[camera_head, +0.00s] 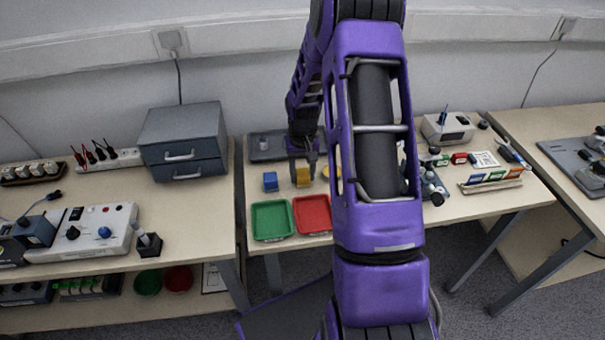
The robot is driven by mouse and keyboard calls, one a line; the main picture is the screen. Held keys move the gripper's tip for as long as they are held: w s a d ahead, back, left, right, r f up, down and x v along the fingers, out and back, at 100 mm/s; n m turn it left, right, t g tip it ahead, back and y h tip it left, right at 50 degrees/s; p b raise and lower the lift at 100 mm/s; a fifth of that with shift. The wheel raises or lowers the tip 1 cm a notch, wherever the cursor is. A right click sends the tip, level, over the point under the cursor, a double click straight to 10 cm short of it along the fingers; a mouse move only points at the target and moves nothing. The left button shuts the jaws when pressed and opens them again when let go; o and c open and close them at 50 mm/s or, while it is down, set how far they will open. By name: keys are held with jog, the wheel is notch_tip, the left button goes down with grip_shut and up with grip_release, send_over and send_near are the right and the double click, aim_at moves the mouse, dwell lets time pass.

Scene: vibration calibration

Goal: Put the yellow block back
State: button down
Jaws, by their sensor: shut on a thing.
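A yellow block (303,179) is at the middle table, between the jaws of my gripper (302,172). My gripper points down and is shut on the block. I cannot tell whether the block touches the table or hangs just above it. A blue block (270,181) stands on the table just to the left of the yellow one, apart from it. A green tray (272,221) and a red tray (313,214) lie in front of the blocks, and both look empty. My arm hides the table right of the red tray.
A grey drawer cabinet (183,141) stands on the left table. A dark grey plate (270,147) lies behind the blocks. Part of a yellow round thing (325,171) shows beside my arm. A microscope-like device (432,180) and small coloured boxes (490,176) stand on the right.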

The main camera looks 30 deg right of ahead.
aim_at(303, 172)
jog(key=c, duration=0.8)
grip_release()
jog(key=shift+f, duration=0.15)
jog(key=o, duration=0.5)
notch_tip(303, 172, up, 12)
jog(key=p, duration=0.1)
jog(key=shift+r, duration=0.25)
